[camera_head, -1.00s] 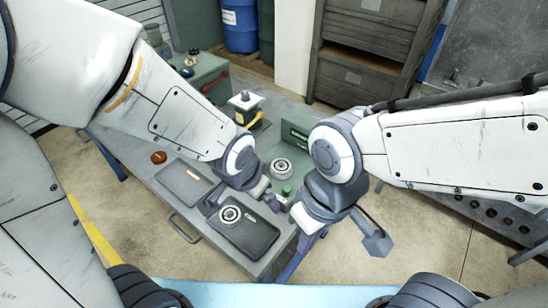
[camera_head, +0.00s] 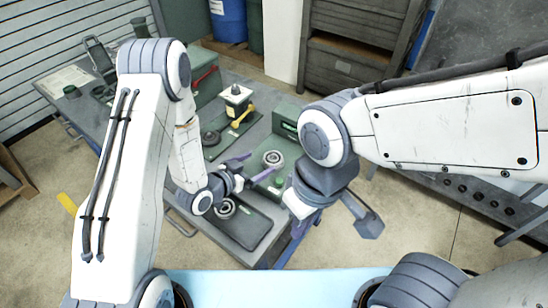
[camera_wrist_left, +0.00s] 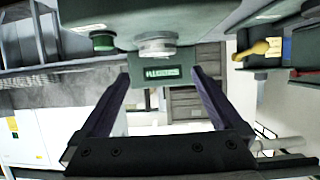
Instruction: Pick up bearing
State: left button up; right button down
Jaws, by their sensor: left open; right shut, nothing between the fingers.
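One ring bearing (camera_head: 273,158) sits on the green grinder (camera_head: 284,140). In the left wrist view, that bearing (camera_wrist_left: 157,45) shows beyond and above the open fingers (camera_wrist_left: 161,74). My right gripper (camera_head: 299,222) is shut and empty at the bench's right front edge, its fingers mostly hidden.
A green button (camera_wrist_left: 103,41) and a lit display (camera_wrist_left: 163,73) are on the grinder. A yellow-handled tool (camera_head: 243,116) and a box-shaped device (camera_head: 236,100) stand behind on the bench.

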aim_at(274, 158)
pick_arm(q)
jog(key=shift+x, duration=0.85)
jog(key=p+x, duration=0.2)
jog(key=x, duration=0.1)
jog(key=p+x, duration=0.1)
jog(key=shift+d+f, duration=0.25)
jog(key=shift+f, duration=0.25)
jog(key=shift+w+d+f, duration=0.2)
jog(key=shift+w, duration=0.05)
jog(key=c, duration=1.5)
grip_shut()
jog(key=shift+r, duration=0.15)
